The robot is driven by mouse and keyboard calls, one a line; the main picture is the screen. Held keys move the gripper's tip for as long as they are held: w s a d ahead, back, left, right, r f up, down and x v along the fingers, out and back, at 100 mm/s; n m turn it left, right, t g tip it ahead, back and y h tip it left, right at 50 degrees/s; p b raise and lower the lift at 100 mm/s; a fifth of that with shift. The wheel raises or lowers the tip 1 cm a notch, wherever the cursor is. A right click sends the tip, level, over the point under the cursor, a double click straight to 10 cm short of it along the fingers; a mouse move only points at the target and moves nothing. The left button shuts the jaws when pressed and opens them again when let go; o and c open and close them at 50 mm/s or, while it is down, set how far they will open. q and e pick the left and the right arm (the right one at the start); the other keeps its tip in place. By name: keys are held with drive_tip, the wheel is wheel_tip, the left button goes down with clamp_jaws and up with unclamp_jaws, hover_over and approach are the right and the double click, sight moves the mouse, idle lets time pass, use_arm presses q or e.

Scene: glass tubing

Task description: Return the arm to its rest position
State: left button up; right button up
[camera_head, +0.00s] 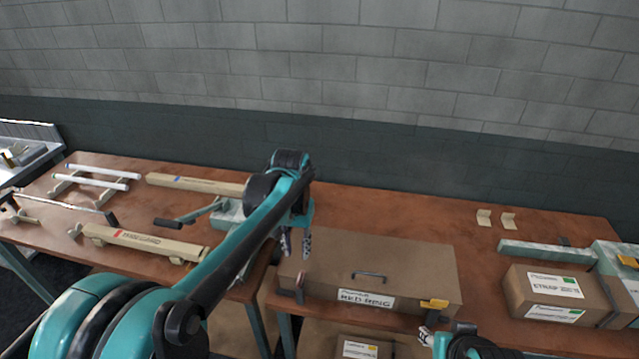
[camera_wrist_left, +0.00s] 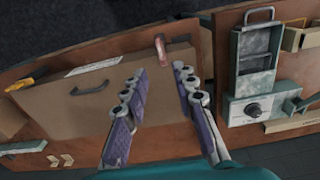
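My left arm reaches in from the lower left of the head view.
A wooden table (camera_head: 360,213) runs along the grey block wall. White tubes (camera_head: 103,172) lie on a rack at left, near long tan boxes (camera_head: 145,243). A cardboard carton (camera_head: 545,292) stands at right.

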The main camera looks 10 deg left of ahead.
use_arm(q)
drive_tip(key=s+a+f+t+b, duration=0.1)
drive_tip(key=s+f+t+b, duration=0.2)
drive_tip(key=s, duration=0.5)
drive_tip(key=s+a+f+t+b, duration=0.1)
drive_tip(key=s+f+t+b, duration=0.1)
drive_tip(key=s, duration=0.7)
drive_tip(key=shift+s+a+f+n+t+b, duration=0.15)
drive_tip(key=shift+a+f+n+t+b, duration=0.2)
drive_tip(key=shift+f+t, duration=0.6)
drive_tip(key=shift+r, duration=0.15)
